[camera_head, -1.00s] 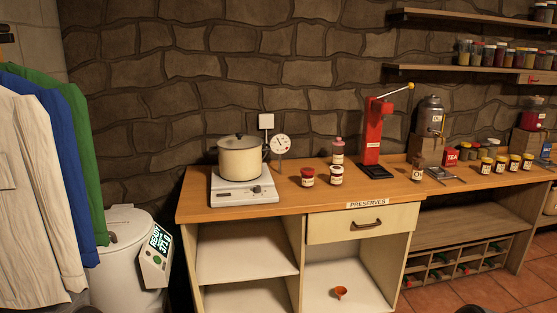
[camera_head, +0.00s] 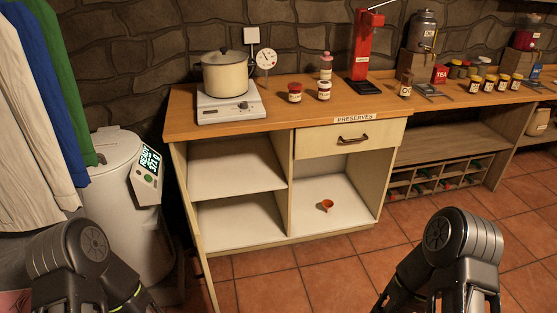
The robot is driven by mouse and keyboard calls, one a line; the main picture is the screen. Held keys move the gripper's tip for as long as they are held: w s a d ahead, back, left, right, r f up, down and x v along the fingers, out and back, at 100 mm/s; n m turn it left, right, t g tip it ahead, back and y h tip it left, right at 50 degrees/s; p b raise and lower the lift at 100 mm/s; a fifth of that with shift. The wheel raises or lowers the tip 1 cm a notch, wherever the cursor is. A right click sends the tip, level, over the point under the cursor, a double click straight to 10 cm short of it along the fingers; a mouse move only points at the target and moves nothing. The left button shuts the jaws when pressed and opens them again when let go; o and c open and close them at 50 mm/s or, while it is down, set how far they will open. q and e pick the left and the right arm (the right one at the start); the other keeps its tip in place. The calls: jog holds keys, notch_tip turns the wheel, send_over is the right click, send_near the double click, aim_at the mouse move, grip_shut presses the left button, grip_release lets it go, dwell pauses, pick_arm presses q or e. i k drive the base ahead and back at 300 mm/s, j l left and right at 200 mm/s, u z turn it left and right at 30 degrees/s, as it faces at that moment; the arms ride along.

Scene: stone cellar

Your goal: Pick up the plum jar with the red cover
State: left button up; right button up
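A small jar with a red cover (camera_head: 295,93) stands upright on the wooden counter, right of the hotplate. Its label is too small to read, so I cannot tell from it that it holds plum. A similar jar with a dark cover and pale label (camera_head: 323,91) stands just to its right, slightly apart. My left gripper (camera_head: 88,285) is low at the bottom left, far from the jars. My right gripper (camera_head: 440,285) is low at the bottom right, also well away from them. The fingertips of both are cut off by the frame's lower edge.
A pot (camera_head: 226,76) sits on a hotplate (camera_head: 230,106) left of the jars, with a dial behind. A pink-capped bottle (camera_head: 326,68) and red press (camera_head: 364,50) stand behind. A white drum (camera_head: 122,190) is at left. The counter's front strip (camera_head: 290,116) is clear.

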aim_at(294, 88)
jog(key=i+l+z, duration=0.1)
jog(key=i+l, duration=0.55)
jog(key=i+l+z, duration=0.1)
jog(key=i+l, duration=0.6)
jog(key=i+l+z, duration=0.1)
jog(key=i+l, duration=0.45)
jog(key=i, duration=0.2)
